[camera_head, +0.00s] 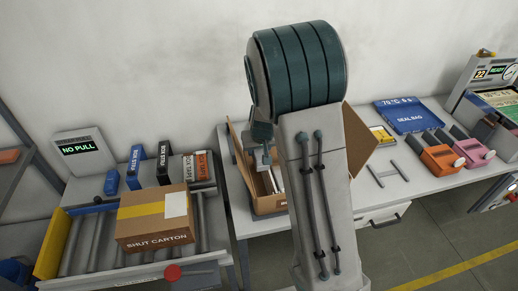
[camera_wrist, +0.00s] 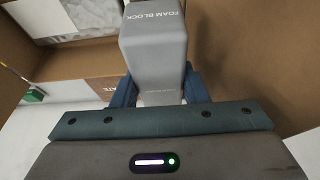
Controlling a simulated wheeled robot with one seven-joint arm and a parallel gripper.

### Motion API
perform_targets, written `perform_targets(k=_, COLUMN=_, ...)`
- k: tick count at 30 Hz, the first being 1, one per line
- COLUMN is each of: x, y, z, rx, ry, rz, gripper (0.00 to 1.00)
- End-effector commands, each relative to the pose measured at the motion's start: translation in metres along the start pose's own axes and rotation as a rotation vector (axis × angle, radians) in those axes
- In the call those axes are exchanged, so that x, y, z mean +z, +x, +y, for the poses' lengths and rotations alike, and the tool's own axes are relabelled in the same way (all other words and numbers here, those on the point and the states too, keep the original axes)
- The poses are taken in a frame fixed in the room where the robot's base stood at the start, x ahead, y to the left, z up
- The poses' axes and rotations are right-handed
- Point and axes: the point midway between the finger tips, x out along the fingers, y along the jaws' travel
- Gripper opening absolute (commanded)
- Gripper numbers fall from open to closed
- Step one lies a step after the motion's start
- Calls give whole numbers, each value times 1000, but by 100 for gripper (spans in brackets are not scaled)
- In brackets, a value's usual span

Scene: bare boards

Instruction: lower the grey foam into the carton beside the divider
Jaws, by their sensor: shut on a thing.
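My gripper (camera_wrist: 160,88) is shut on the grey foam block (camera_wrist: 153,45), which is labelled FOAM BLOCK, with a blue finger on each side. In the head view my gripper (camera_head: 262,157) is over the open carton (camera_head: 268,206), partly hidden by my own arm. Brown carton walls (camera_wrist: 250,50) surround the block in the wrist view. Pale upright pieces (camera_head: 276,180) show inside the carton in the head view; I cannot tell whether one is the divider. The block's lower end and its gap to the carton floor cannot be made out.
A shut carton (camera_head: 155,222) sits on the roller stand at left, with several small boxes behind it. An open flap (camera_head: 360,142) sticks out right of my arm. A blue seal-bag tray (camera_head: 408,115) and orange (camera_head: 440,158) and pink (camera_head: 474,152) bins stand farther right.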

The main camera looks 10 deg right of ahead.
Motion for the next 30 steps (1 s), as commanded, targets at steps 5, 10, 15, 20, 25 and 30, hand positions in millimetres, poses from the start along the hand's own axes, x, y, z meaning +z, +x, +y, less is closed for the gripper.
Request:
perform_targets(k=5, x=5, y=12, z=-1, rx=-1, ry=-1, rz=0, gripper=19)
perform_targets(k=10, x=11, y=27, z=-1, rx=-1, ry=-1, rz=0, gripper=19)
perform_targets(k=15, x=18, y=43, z=-2, rx=-1, ry=-2, rz=0, gripper=19)
perform_targets(k=20, x=21, y=51, z=-2, rx=-2, ry=-2, rz=0, gripper=19)
perform_targets(k=25, x=22, y=52, z=-2, rx=-2, ry=-2, rz=0, gripper=19)
perform_targets(k=30, x=21, y=52, z=-2, rx=-2, ry=-2, rz=0, gripper=19)
